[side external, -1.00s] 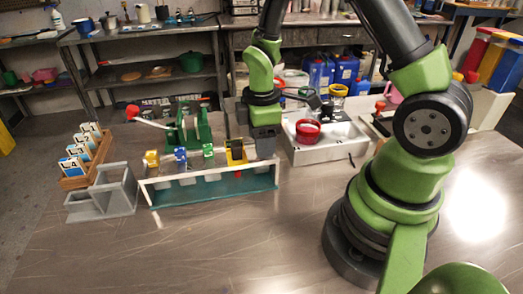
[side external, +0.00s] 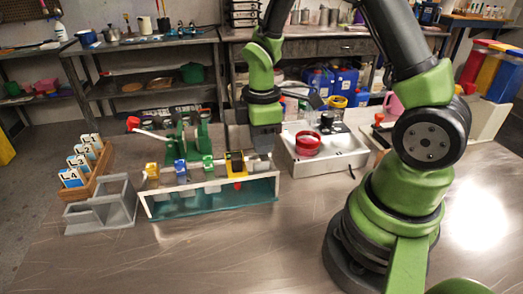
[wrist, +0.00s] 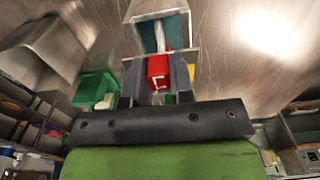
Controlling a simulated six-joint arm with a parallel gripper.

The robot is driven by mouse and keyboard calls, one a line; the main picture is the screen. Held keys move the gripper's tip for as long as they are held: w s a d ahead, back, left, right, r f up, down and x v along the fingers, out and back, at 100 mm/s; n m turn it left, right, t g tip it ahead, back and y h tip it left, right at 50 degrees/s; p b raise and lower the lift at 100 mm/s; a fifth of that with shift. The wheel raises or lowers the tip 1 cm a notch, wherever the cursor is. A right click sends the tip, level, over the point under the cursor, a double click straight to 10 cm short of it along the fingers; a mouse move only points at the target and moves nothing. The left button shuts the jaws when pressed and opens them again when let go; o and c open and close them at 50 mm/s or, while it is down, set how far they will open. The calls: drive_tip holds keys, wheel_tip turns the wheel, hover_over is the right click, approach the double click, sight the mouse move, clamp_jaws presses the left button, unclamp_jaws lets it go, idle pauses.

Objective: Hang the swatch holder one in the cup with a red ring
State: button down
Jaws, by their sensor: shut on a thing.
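My gripper (side external: 262,160) is at the right end of a white-framed rack with a teal base (side external: 172,207). In the wrist view, my gripper (wrist: 157,85) is shut on a red holder piece (wrist: 158,68), with a pale strip beyond it. The fingers hide this piece in the side view, so I cannot tell whether it still touches the rack. Yellow (side external: 152,171), blue (side external: 181,170), green (side external: 208,163) and larger yellow (side external: 235,163) pieces sit along the rack's top bar.
A grey stepped block (side external: 110,205) and a wooden rack of numbered cards (side external: 85,165) are at left. A green stand (side external: 190,130) with a red-tipped lever is behind the rack. The front table is clear.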

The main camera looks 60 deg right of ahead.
wheel_tip(320, 180, up, 5)
drive_tip(key=shift+r, duration=0.15)
drive_tip(key=shift+d+r, duration=0.7)
drive_tip(key=shift+r, duration=0.15)
drive_tip(key=s+d+r, duration=0.1)
drive_tip(key=s+d, duration=0.4)
drive_tip(key=d, duration=0.7)
drive_tip(key=shift+r, duration=0.35)
drive_tip(key=shift+f, duration=0.1)
wheel_tip(320, 180, down, 11)
